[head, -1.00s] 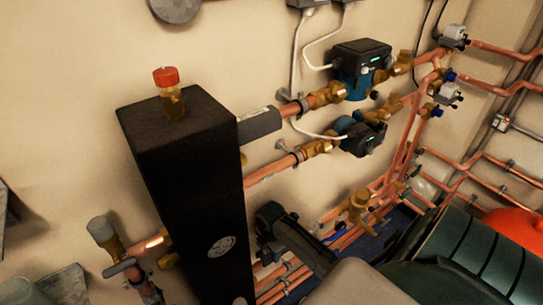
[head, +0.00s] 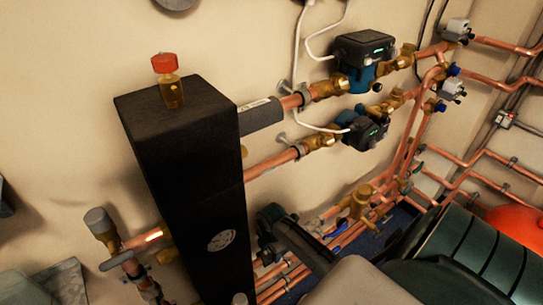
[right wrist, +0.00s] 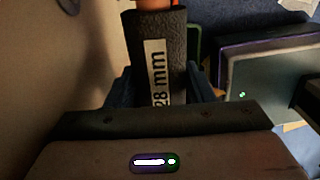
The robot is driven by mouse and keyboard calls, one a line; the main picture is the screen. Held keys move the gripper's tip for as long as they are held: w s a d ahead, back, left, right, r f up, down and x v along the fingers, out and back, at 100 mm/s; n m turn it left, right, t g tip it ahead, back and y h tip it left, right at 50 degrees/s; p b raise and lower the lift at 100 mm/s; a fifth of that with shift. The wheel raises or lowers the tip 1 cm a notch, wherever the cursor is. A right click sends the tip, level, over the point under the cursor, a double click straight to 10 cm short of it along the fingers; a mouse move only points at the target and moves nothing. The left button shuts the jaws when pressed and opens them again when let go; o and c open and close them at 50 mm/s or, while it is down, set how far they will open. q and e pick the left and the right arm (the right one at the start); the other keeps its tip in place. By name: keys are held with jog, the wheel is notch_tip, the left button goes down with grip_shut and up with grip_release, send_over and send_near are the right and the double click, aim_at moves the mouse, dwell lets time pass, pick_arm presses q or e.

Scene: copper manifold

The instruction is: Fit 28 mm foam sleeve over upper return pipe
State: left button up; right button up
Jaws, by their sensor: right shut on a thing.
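A dark grey foam sleeve (head: 262,118) with a pale label lies along the upper pipe (head: 291,102), right of the black column, up to a clamp. My right gripper (head: 270,228) is low beside the column, below the bare lower pipe (head: 268,167). In the right wrist view, my right gripper (right wrist: 160,98) is shut on a dark foam sleeve (right wrist: 172,30) labelled "28 mm". Copper-orange shows at that sleeve's far end; I cannot tell whether it is inside or behind. I cannot tell whether both views show one sleeve. My left gripper is out of view.
The tall black column (head: 190,180) has a red-capped brass valve (head: 166,85) on top. Pumps (head: 363,62) and brass valves sit right of the pipes, with white cables on the wall. More copper pipework (head: 480,160) crowds the right side.

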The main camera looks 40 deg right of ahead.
jog(key=shift+f, duration=0.2)
dwell(0.6)
jog(key=o, duration=1)
jog(key=shift+o, duration=0.2)
notch_tip(320, 180, up, 11)
jog(key=shift+f, duration=0.1)
